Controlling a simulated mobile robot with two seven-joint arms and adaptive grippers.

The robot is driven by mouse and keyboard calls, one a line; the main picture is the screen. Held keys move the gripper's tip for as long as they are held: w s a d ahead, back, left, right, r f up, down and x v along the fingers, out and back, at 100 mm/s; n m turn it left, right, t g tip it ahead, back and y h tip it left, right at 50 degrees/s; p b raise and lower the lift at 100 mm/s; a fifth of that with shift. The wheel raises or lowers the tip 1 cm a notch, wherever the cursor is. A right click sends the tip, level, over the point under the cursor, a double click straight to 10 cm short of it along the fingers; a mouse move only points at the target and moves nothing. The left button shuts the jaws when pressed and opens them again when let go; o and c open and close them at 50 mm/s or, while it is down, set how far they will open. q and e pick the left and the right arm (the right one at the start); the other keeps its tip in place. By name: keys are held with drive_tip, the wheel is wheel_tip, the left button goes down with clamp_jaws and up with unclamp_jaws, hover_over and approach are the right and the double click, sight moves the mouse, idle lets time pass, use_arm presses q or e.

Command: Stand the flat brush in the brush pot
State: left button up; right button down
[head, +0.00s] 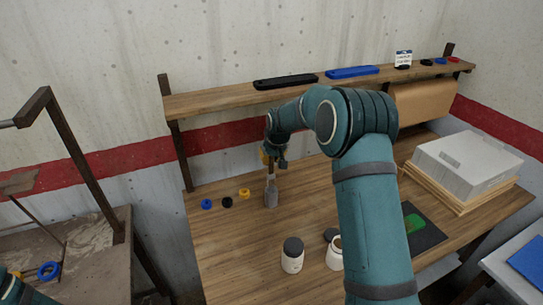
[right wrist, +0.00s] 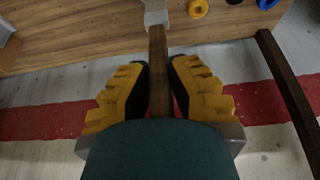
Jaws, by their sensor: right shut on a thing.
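My right gripper (head: 268,159) is shut on the wooden handle of the flat brush. The handle shows between the yellow-and-black fingers (right wrist: 159,75) in the right wrist view. The flat brush (head: 271,192) points head down over the left part of the bench, its grey head low; whether it touches the bench I cannot tell. Its pale ferrule shows in the right wrist view (right wrist: 156,18). An open white jar (head: 334,258), partly hidden by my right arm, stands at the front; I cannot tell whether it is the brush pot. My left gripper is not in view.
A white jar with a dark lid (head: 292,256) stands left of the open jar. Blue, black and yellow rings (head: 227,202) lie left of the brush. A shelf (head: 220,100) runs along the back. A white box (head: 465,160) sits at right.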

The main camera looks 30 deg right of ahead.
sight(272, 172)
drive_tip(key=shift+f+b, duration=2.15)
drive_tip(key=shift+f, duration=1.2)
drive_tip(key=c, duration=0.9)
unclamp_jaws()
drive_tip(key=shift+c, duration=0.2)
drive_tip(key=v, duration=1.2)
drive_tip(key=shift+r, duration=0.15)
